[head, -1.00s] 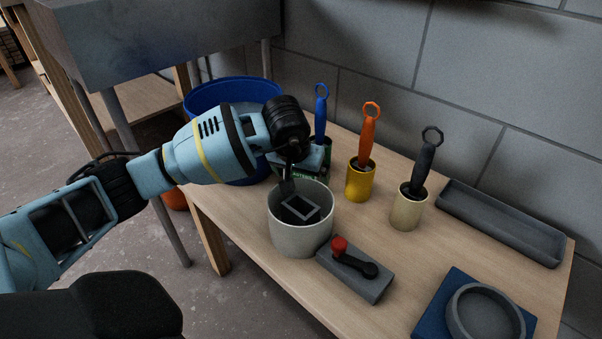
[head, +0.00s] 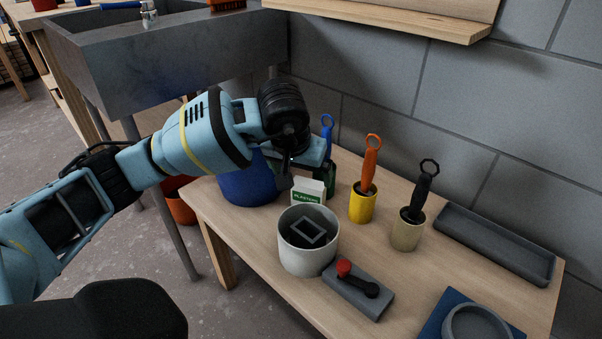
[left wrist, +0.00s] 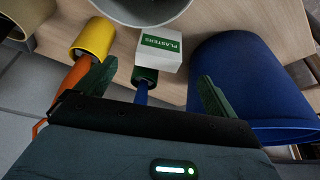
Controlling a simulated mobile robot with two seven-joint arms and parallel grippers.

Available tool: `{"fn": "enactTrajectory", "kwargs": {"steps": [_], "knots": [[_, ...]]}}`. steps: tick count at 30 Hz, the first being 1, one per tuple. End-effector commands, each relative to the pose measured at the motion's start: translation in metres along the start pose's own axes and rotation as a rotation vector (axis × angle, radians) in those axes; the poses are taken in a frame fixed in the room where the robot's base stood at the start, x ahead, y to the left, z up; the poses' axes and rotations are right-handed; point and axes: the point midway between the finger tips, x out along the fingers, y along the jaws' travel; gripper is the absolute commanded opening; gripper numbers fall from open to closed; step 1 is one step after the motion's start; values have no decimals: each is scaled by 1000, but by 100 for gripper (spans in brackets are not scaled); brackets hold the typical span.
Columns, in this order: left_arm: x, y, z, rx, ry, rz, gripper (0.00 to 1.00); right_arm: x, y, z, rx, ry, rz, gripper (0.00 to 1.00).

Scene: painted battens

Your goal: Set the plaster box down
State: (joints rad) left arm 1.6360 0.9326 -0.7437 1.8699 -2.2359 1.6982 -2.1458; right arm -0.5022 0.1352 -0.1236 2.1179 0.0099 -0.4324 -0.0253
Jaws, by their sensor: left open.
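The plaster box (head: 308,192) is white with a green label. It stands upright on the wooden bench, just behind the grey pot (head: 308,258). In the left wrist view the plaster box (left wrist: 160,48) lies beyond my fingertips, beside the green holder of the blue-handled tool. My left gripper (head: 287,178) is above and behind the box in the head view. In the left wrist view its fingers (left wrist: 154,88) are spread wide, with nothing held between them. The box's lower part is hidden by the pot in the head view. My right gripper is not in view.
A blue bin (head: 248,185) stands left of the box. Yellow (head: 362,206) and cream (head: 407,232) holders with upright handles stand to the right. A grey block with a red knob (head: 358,288), a long grey tray (head: 495,243) and a blue base with a round dish are nearer or farther right.

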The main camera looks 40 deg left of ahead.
Motion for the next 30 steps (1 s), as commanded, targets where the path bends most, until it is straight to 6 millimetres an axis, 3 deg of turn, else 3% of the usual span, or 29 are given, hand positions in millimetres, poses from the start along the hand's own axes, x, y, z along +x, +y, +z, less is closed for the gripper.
{"fn": "enactTrajectory", "kwargs": {"steps": [7, 16, 23, 30], "knots": [[6, 2, -3, -1, -29, 1, 98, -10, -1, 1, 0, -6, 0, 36], [41, 1, -10, -2, -115, 0, 98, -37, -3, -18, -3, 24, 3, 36], [51, 0, -8, -1, -124, -1, 98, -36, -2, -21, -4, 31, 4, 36], [73, 0, -6, 0, -126, -2, 98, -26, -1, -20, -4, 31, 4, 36]]}}
